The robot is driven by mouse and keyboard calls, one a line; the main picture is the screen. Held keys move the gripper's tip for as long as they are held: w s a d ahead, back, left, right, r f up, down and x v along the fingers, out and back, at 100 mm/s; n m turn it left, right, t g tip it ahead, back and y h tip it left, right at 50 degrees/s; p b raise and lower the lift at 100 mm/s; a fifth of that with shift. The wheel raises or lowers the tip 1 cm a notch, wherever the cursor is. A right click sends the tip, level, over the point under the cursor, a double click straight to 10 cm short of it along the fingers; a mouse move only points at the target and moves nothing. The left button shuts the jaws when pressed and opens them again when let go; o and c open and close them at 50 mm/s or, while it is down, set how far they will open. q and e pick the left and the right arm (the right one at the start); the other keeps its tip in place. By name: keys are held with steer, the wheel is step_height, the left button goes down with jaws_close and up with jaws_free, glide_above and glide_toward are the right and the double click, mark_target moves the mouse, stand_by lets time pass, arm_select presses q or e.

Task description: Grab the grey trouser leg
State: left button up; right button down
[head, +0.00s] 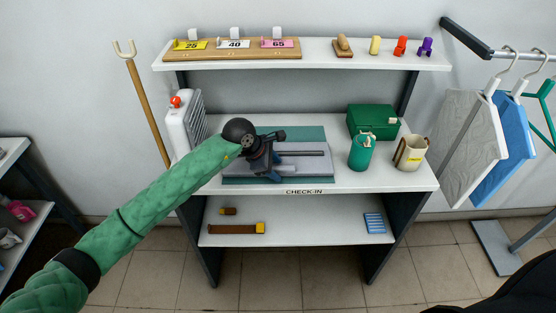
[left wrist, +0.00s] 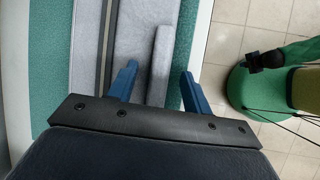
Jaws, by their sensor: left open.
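Grey trousers (head: 305,163) lie flat on a teal mat (head: 300,133) on the check-in counter, with a dark line along them. In the left wrist view, a narrow raised grey trouser leg (left wrist: 160,55) runs lengthwise beside wider grey cloth (left wrist: 133,25). My left gripper (head: 268,172) is over the left part of the trousers. Its blue fingers also show in the left wrist view (left wrist: 159,70), open, with the end of the narrow leg between them. I cannot tell whether they touch it. My right gripper is not in view.
A green box (head: 372,122), a green cup (head: 361,152) and a cream mug (head: 410,152) stand to the right on the counter. A white heater-like unit (head: 186,125) stands at the left. Numbered tags (head: 235,45) sit on the shelf above. Grey and blue garments hang at the right.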

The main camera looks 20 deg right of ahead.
arm_select(q)
steer(key=shift+f, duration=0.1)
steer(key=shift+s, duration=0.1)
steer(key=c, duration=1)
jaws_close()
